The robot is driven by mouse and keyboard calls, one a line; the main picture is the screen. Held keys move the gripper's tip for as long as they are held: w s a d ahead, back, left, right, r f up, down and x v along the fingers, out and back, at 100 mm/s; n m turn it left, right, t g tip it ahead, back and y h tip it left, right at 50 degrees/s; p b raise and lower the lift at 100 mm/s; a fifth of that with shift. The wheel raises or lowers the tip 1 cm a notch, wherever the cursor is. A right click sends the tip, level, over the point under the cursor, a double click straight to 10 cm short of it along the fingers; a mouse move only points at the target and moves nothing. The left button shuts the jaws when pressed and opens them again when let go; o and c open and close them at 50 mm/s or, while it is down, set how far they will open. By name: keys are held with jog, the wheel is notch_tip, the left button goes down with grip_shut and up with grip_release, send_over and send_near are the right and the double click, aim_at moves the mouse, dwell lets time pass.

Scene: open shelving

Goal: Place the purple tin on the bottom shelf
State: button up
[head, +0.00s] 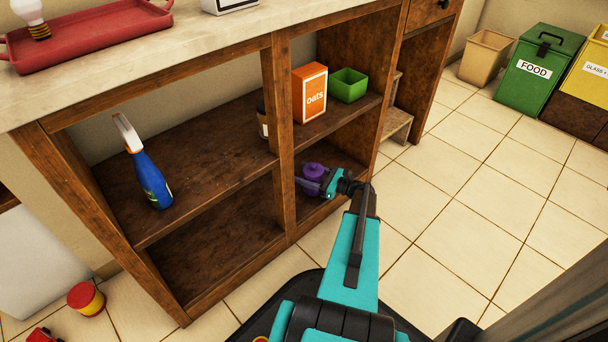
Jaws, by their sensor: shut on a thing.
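The purple tin (313,172) is inside the lower right compartment of the wooden shelving, between the jaws of my gripper (312,183). My gripper is shut on it. My teal arm reaches in from the front. The bottom shelf (307,206) is dark wood and shows below the tin. I cannot tell whether the tin touches it.
The middle shelf above holds an orange oats box (310,93), a green bin (348,85) and a blue spray bottle (148,168). A wooden post (281,130) stands just left of my gripper. The lower left compartment (225,255) is empty. Tiled floor lies open to the right.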

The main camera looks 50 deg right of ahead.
jog(key=shift+f, duration=0.1)
jog(key=o, duration=1.1)
jog(key=shift+s+r, duration=0.15)
jog(key=shift+r, duration=0.05)
jog(key=p+v, duration=0.4)
jog(key=v, duration=0.6)
jog(key=shift+s+d, duration=0.3)
jog(key=shift+s, duration=0.5)
